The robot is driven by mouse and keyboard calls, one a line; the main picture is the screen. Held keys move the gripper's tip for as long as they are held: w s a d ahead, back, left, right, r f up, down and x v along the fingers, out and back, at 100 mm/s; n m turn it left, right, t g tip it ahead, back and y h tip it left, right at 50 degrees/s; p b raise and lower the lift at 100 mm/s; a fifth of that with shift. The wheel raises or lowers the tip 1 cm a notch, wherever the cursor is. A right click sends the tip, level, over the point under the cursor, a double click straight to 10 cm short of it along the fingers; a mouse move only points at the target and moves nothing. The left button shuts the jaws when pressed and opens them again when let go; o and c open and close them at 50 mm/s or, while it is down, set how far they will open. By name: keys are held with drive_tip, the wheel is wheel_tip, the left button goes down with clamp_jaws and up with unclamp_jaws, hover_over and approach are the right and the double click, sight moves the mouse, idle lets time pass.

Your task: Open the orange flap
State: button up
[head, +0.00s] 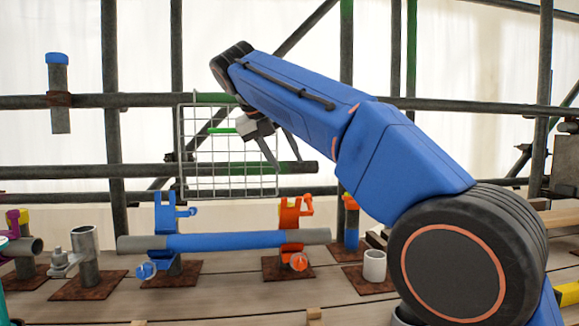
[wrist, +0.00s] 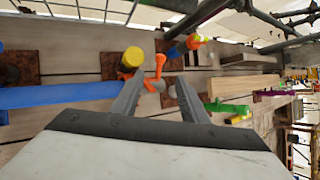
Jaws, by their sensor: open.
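An orange clamp (head: 289,214) sits around the right part of a blue horizontal tube with grey ends, above a rusty base plate. Its orange flap (head: 306,205) sticks up at the upper right; I cannot tell whether it is open or shut. A round orange knob (head: 299,261) is below. My gripper (head: 288,165) is open and empty, pointing down above the clamp with a gap. In the wrist view, a curved orange part (wrist: 158,66) shows between and beyond my fingers (wrist: 160,80), which partly hide the clamp.
A blue clamp (head: 166,213) holds the left part of the blue tube (head: 225,240). A wire grid panel (head: 200,165) and scaffold bars stand behind. A blue-and-orange post (head: 351,222) and a white cup (head: 374,265) stand at right. A yellow cap (wrist: 133,57) shows by my left finger.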

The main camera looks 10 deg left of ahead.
drive_tip(key=shift+r, duration=0.1)
drive_tip(key=shift+d, duration=0.1)
drive_tip(key=c, duration=0.7)
drive_tip(key=d+f+m+y, duration=0.1)
drive_tip(key=d+m, duration=0.1)
drive_tip(key=d+m+g+y, duration=0.1)
drive_tip(key=d+m, duration=0.1)
drive_tip(key=d+f+m+y, duration=0.1)
drive_tip(key=d+m, duration=0.1)
drive_tip(key=shift+w+f+g, duration=0.3)
drive_tip(key=shift+w, duration=0.1)
clamp_jaws()
drive_tip(key=m+y, duration=0.6)
drive_tip(key=m, duration=0.7)
approach(307, 202)
wheel_tip(307, 202, down, 4)
drive_tip(key=s+a, duration=0.1)
drive_tip(key=a, duration=0.1)
drive_tip(key=shift+w+f+g, duration=0.3)
drive_tip(key=shift+w+g, duration=0.1)
drive_tip(key=shift+w, duration=0.5)
drive_tip(key=shift+w+a, duration=0.15)
drive_tip(key=shift+w, duration=0.75)
